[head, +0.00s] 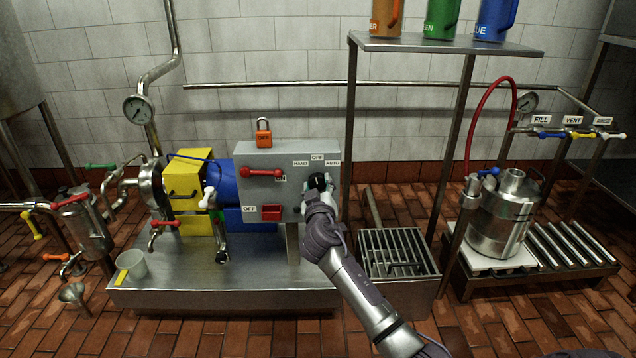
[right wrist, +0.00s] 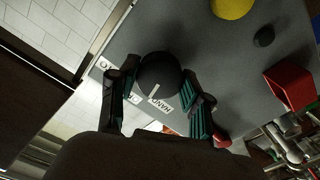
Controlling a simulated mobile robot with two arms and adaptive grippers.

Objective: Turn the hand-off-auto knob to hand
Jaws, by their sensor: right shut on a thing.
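The black hand-off-auto knob (right wrist: 158,72) is on the face of the grey control box (head: 258,158). In the right wrist view its white pointer mark lies toward the gap between the HAND label (right wrist: 160,104) and the partly hidden OFF label (right wrist: 133,98). My right gripper (head: 319,184) is at the upper right of the box face. Its two fingers (right wrist: 158,95) stand on either side of the knob and are shut on it. My left gripper is in neither view.
A red lever handle (head: 261,172) and a red square button (head: 271,212) are left of my right gripper on the box. An orange padlock (head: 263,136) stands on top. A shelf post (head: 350,140) rises close to the right.

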